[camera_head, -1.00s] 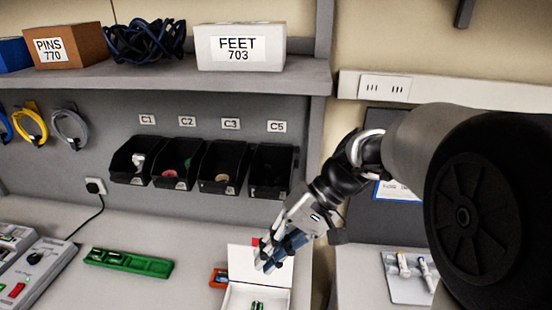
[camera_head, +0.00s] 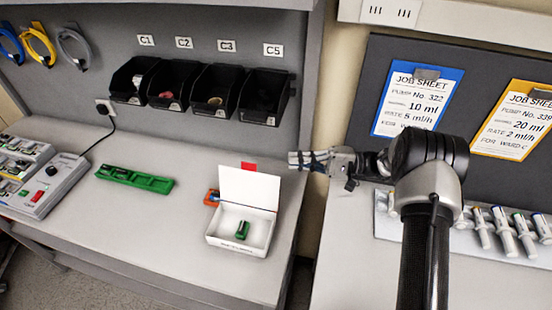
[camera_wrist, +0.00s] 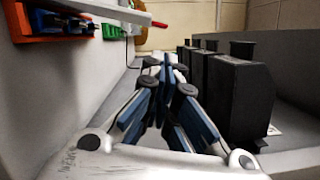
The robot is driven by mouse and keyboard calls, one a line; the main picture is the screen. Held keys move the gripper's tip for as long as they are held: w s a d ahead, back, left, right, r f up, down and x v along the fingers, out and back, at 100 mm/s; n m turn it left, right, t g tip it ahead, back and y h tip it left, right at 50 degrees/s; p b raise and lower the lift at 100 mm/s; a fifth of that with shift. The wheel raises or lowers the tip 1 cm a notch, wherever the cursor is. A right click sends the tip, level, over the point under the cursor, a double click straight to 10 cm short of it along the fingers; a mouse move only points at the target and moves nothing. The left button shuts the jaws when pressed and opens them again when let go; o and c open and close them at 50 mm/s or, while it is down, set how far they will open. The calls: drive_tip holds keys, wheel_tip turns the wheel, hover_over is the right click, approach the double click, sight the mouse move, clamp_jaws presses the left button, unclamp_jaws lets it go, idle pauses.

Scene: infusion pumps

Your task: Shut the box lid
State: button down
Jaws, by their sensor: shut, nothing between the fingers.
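A white box (camera_head: 222,240) stands on the bench near its right end, in the head view. Its lid (camera_head: 249,187) stands up, hinged at the back, and a small green item (camera_head: 242,230) lies inside. My gripper (camera_head: 292,160) is to the right of and behind the lid, apart from it, pointing left. Its blue-padded fingers (camera_wrist: 166,75) are shut and empty in the wrist view.
Black bins (camera_head: 212,88) stand along the back panel; they also show at the right of the wrist view (camera_wrist: 243,90). The bench front is clear.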

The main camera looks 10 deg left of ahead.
drive_tip(key=b, duration=0.1)
hover_over(249, 185)
drive_tip(key=w+d, duration=0.3)
drive_tip(key=w, duration=0.2)
drive_tip(key=shift+r, duration=0.3)
